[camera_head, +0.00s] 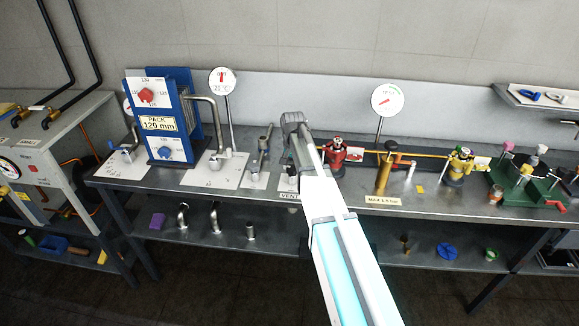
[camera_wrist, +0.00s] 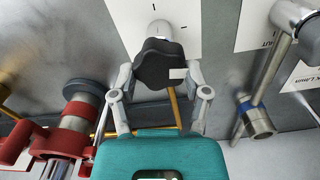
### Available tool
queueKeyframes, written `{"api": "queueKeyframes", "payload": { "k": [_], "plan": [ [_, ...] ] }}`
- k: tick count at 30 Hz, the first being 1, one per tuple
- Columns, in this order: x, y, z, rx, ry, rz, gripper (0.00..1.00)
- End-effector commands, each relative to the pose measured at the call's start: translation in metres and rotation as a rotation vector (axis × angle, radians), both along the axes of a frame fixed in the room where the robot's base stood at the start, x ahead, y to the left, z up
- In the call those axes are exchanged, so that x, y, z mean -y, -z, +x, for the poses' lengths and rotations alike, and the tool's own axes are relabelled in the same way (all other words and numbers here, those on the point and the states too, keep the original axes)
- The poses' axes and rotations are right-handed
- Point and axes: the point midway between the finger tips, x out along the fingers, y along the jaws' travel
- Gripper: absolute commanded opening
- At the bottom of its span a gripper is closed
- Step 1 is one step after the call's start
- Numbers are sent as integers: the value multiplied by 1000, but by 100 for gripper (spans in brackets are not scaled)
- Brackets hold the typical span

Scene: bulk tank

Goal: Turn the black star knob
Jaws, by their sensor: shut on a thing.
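The black star knob (camera_wrist: 158,62) shows in the wrist view, at the end of a pale metal stem against a white plate (camera_wrist: 182,20). My gripper (camera_wrist: 160,76) has one finger on each side of the knob and is shut on it. A small light marker sits on the knob's right side. In the head view my arm reaches over the bench and hides the knob; part of the white plate (camera_head: 286,184) shows beside the arm, above the VENT label (camera_head: 290,197).
In the wrist view a red valve fitting (camera_wrist: 75,125) stands close on the left and a metal pipe with a blue band (camera_wrist: 254,115) on the right. In the head view a blue plate pack (camera_head: 160,125) stands left and a yellow-brown cylinder (camera_head: 384,172) right on the bench.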

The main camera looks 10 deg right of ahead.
Motion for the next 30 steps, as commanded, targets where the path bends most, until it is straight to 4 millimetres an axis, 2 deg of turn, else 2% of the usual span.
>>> {"api": "queueKeyframes", "payload": {
  "k": [30],
  "plan": [
    [-5, 0, 0, -2, 960, 10, 13]
  ]
}}
